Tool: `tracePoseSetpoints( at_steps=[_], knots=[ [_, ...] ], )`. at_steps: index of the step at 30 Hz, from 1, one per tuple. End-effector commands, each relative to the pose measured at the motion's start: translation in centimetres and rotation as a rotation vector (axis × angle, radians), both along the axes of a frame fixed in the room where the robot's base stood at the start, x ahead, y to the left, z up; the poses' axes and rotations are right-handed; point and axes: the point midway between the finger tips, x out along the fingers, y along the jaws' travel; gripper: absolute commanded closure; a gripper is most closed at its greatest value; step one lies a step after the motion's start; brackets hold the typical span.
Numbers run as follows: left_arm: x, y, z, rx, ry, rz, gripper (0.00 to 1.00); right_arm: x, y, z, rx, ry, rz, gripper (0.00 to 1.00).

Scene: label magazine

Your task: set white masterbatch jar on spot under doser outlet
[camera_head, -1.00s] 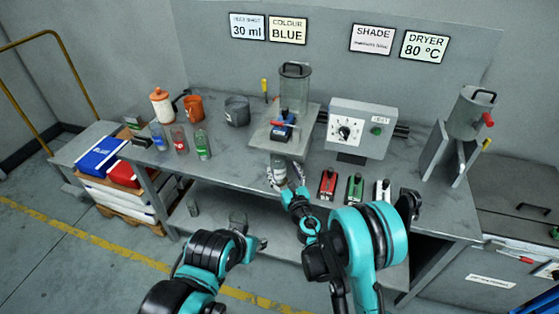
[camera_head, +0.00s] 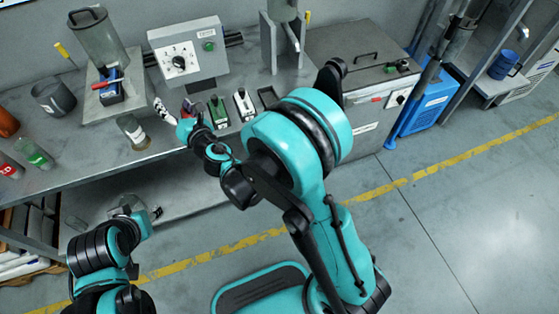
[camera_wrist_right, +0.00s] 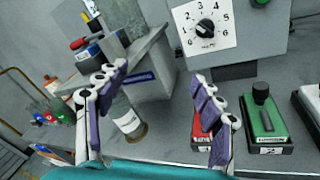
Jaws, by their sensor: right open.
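The jar (camera_head: 132,132), clear with a white label, stands upright on the bench at its front edge, just in front of the doser (camera_head: 103,55). It also shows in the right wrist view (camera_wrist_right: 125,115), with a brown ring around its base. I cannot tell whether it is centred under the outlet. My right gripper (camera_head: 170,112) is open and empty, to the right of the jar.
A control box with a dial (camera_head: 188,52) stands behind my right gripper. Red, green (camera_head: 218,112) and white-topped (camera_head: 243,104) units lie to its right. A grey pot (camera_head: 53,98) and a green-labelled bottle (camera_head: 34,153) stand left. The floor at the right is clear.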

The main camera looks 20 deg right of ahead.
Motion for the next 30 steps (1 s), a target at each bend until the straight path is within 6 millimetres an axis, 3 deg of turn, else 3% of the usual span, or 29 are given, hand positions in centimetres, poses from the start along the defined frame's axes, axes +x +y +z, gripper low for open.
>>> tracePoseSetpoints(
  at_steps=[1,6,9,13,17,21,25,30],
  knots=[
    [0.0,0.0,0.0,0.0,0.0,0.0,0.6,-0.3,-3.2,1.6,0.138,0.062,-0.081,0.33],
    [0.0,0.0,0.0,0.0,0.0,0.0,0.6,-3.2,-12.7,4.1,0.66,0.263,-0.362,0.33],
    [0.0,0.0,0.0,0.0,0.0,0.0,0.6,-6.6,-17.2,4.1,0.97,0.363,-0.531,0.33],
    [0.0,0.0,0.0,0.0,0.0,0.0,0.6,-12.4,-21.3,2.9,1.369,0.473,-0.757,0.33],
    [0.0,0.0,0.0,0.0,0.0,0.0,0.6,-19.1,-23.1,0.8,1.745,0.563,-0.984,0.33],
    [0.0,0.0,0.0,0.0,0.0,0.0,0.6,-25.0,-23.0,-1.2,2.056,0.631,-1.189,0.33],
    [0.0,0.0,0.0,0.0,0.0,0.0,0.6,-28.2,-22.2,-2.4,2.224,0.668,-1.309,0.33],
    [0.0,0.0,0.0,0.0,0.0,0.0,0.6,-29.4,-21.8,-2.8,2.29,0.682,-1.36,0.33]
  ],
)
